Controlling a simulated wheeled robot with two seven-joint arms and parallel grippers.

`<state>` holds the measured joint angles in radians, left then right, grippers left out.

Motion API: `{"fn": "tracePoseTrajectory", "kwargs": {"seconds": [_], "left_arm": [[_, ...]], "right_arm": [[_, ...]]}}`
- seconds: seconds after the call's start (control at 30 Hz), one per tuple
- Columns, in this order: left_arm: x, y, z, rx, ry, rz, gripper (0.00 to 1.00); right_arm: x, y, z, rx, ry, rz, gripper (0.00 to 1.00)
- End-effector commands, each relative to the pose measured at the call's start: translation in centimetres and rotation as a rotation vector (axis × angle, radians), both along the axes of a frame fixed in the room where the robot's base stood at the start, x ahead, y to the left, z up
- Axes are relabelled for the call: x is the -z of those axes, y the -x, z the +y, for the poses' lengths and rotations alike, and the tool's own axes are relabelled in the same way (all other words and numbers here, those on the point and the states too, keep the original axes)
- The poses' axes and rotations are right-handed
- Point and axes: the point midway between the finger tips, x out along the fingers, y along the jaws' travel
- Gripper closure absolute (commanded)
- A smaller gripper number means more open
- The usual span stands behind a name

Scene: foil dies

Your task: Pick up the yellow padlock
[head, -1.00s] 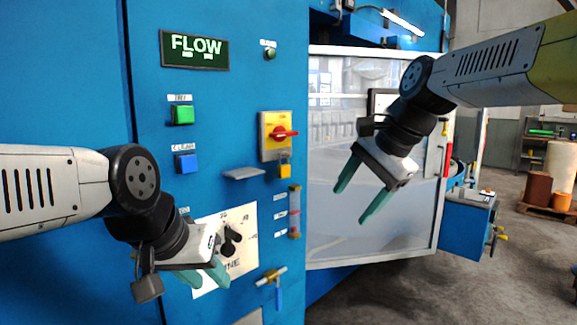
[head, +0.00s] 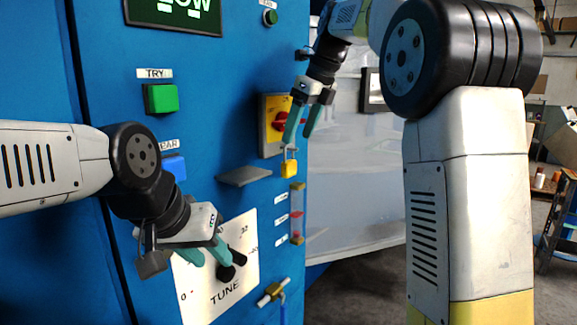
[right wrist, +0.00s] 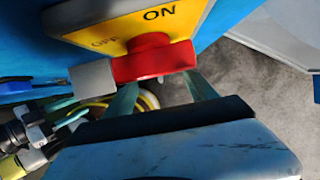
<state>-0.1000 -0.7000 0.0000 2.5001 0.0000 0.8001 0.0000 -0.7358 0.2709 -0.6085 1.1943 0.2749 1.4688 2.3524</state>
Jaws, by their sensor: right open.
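The yellow padlock (head: 290,169) hangs by its shackle below the yellow switch plate (head: 268,139) on the blue panel in the head view. My right gripper (head: 298,139) is open, its teal fingers pointing down just above the padlock, in front of the plate's right side. In the right wrist view, the fingers (right wrist: 162,97) are apart beside the red switch knob (right wrist: 152,59); I cannot make out the padlock there. My left gripper (head: 207,258) is low at the left, its fingers apart near the black tune knob (head: 226,273).
A small grey shelf (head: 245,176) juts out left of the padlock. A clear gauge tube (head: 297,212) is mounted below it, and a brass valve (head: 273,291) lower down. A pale door panel (head: 350,200) lies right of the blue panel.

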Motion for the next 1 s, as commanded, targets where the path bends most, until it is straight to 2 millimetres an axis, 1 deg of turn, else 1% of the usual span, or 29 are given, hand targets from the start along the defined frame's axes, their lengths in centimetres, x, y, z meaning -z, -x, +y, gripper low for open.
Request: {"fn": "tracePoseTrajectory", "kwargs": {"seconds": [0.27,0.4,0.5,0.63,0.83,0.87,0.9,0.97,1.0], "left_arm": [[0.0,0.0,0.0,0.000,0.000,0.000,0.64],[0.0,0.0,0.0,0.000,0.000,0.000,0.64],[0.0,0.0,0.0,0.000,0.000,0.000,0.64],[0.0,0.0,0.0,0.000,0.000,0.000,0.64],[0.0,0.0,0.0,0.000,0.000,0.000,0.64],[0.0,0.0,0.0,0.000,0.000,0.000,0.64],[0.0,0.0,0.0,0.000,0.000,0.000,0.64],[0.0,0.0,0.0,0.000,0.000,0.000,0.64],[0.0,0.0,0.0,0.000,0.000,0.000,0.64]], "right_arm": [[3.1,-0.4,0.8,-0.001,0.001,0.004,0.35],[5.2,-0.5,1.0,0.000,0.001,0.005,0.35],[6.5,-0.8,1.4,-0.001,0.001,0.003,0.35],[7.2,-1.0,1.6,0.001,0.001,0.001,0.35],[7.2,-1.1,1.6,0.001,0.001,0.000,0.35],[7.2,-1.1,1.6,0.001,0.001,0.000,0.38],[7.2,-1.1,1.6,0.001,0.001,0.000,0.46],[7.2,-1.1,1.6,0.001,0.001,0.000,0.58],[7.2,-1.1,1.6,0.001,0.001,0.000,0.66]]}}
